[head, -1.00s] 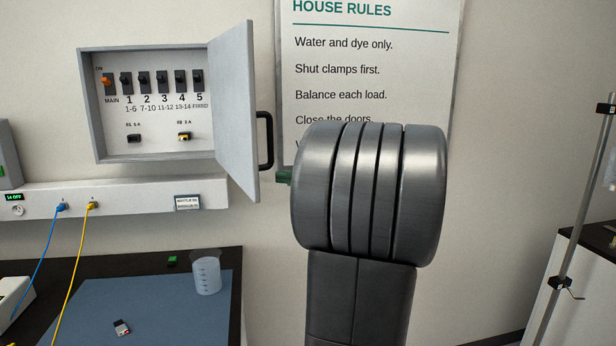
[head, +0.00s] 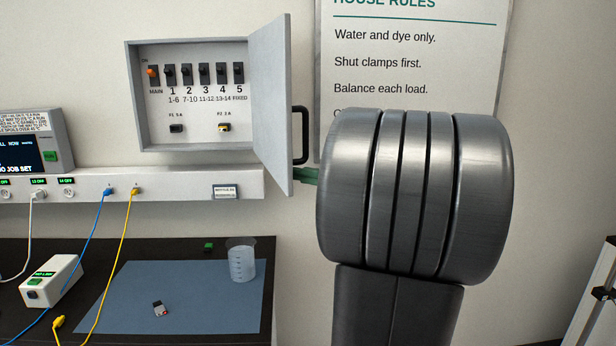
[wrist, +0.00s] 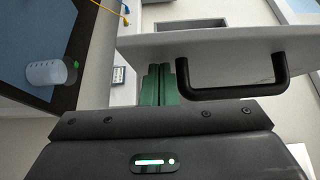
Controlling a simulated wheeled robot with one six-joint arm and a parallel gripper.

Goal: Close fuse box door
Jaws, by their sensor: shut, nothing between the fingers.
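The fuse box (head: 137,100) hangs on the wall in the head view, its switches exposed. Its grey door (head: 270,105) stands open, swung outward from the right side of the box. A black handle (head: 301,135) is on the door's outer face. My gripper (head: 306,176) shows as a bit of green finger by the door's lower outer edge, left of my large arm joint. In the wrist view my gripper's green fingers (wrist: 161,85) are shut and empty, beside the door (wrist: 210,42) and left of its handle (wrist: 281,72). Contact with the door is not clear.
A house rules sign (head: 430,70) is on the wall behind my arm. Below the box are a white socket rail (head: 160,186), a blue mat (head: 200,300) with a beaker (head: 242,262), and cables. A white device (head: 50,280) stands at the lower left.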

